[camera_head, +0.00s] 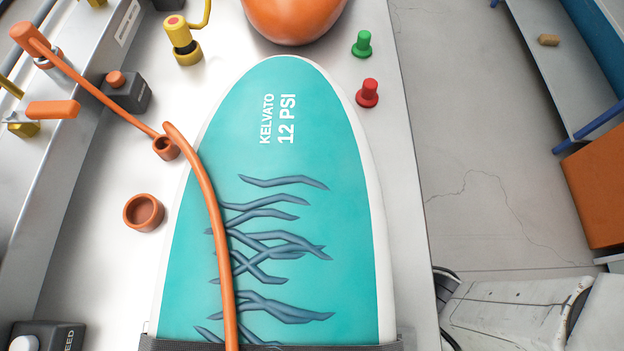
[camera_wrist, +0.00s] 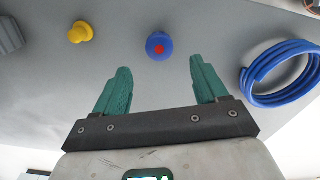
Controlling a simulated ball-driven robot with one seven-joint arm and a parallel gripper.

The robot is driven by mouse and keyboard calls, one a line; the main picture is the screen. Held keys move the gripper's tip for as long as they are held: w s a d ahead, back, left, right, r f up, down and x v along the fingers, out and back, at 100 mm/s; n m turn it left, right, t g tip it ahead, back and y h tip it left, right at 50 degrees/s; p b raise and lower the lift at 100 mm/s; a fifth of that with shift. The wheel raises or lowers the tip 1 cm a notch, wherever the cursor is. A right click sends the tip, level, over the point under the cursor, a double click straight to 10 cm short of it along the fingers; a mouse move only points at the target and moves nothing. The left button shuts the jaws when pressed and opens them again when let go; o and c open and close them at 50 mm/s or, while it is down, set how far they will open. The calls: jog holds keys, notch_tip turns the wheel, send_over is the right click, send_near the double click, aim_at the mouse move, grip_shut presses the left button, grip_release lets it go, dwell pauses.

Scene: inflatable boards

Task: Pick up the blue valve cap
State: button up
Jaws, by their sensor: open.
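The blue valve cap (camera_wrist: 159,45) stands on the grey surface in the wrist view, with a red mark on its top. It is not visible in the head view. My gripper (camera_wrist: 160,65) shows two green fingers spread wide and empty. In the wrist view the cap appears between the fingers and slightly beyond their tips, apart from both. I cannot tell the exact height gap.
A yellow cap (camera_wrist: 80,32) stands left of the blue one, and a coiled blue hose (camera_wrist: 283,75) lies right. In the head view, green (camera_head: 362,44) and red (camera_head: 367,93) caps stand beside the teal board (camera_head: 270,190), crossed by an orange hose (camera_head: 212,200).

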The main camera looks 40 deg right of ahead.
notch_tip(320, 180, down, 3)
jog(key=shift+f+b, duration=0.15)
jog(key=shift+b, duration=0.25)
jog(key=shift+f+b, duration=1.35)
jog(key=shift+f, duration=1.3)
jog(key=c, duration=1.1)
jog(key=shift+r, duration=0.1)
jog(key=shift+c, duration=0.2)
